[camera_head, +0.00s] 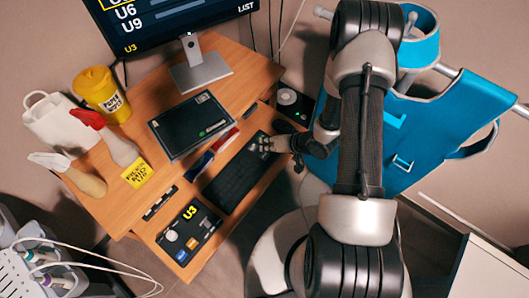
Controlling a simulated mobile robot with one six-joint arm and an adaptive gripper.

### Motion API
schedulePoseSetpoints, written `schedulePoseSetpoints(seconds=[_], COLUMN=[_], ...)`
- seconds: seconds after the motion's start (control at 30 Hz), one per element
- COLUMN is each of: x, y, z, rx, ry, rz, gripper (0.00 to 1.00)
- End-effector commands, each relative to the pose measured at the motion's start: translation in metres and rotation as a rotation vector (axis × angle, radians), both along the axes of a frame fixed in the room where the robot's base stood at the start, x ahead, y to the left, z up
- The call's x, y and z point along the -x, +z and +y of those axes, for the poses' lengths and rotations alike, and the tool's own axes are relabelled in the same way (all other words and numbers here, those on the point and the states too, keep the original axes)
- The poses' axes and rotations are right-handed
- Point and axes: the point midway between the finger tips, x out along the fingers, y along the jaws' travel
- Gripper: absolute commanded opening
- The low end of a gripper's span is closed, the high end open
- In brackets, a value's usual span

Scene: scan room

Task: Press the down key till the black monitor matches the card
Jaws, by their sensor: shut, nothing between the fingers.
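The black monitor (165,22) is at the top, cut off by the frame edge. It shows the rows U6 and U9, the word LIST and a yellow U3 at lower left. A yellow-outlined row above U6 is cut off and unreadable. A black card-like panel (183,246) on the desk's front left reads U3 in yellow. A dark keyboard (230,183) lies on the lower shelf; its key labels are too small to read, so I cannot pick out the down key. My gripper (268,145) is shut and empty at the keyboard's far right end; contact is unclear.
A black tablet-like box (191,124) lies on the wooden desk (150,205). A yellow note (137,173), yellow canister (102,94) and white jug (62,125) stand left. White cables (110,265) are lower left.

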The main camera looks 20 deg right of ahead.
Motion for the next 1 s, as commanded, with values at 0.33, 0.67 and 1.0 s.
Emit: schedulePoseSetpoints(seconds=[0.33, 0.67, 1.0], x=[0.0, 0.0, 0.0], y=[0.03, 0.028, 0.028], z=[0.0, 0.0, 0.0], rx=[0.0, 0.0, 0.0], ry=[0.0, 0.0, 0.0], rz=[0.0, 0.0, 0.0], gripper=[0.0, 0.0, 0.0])
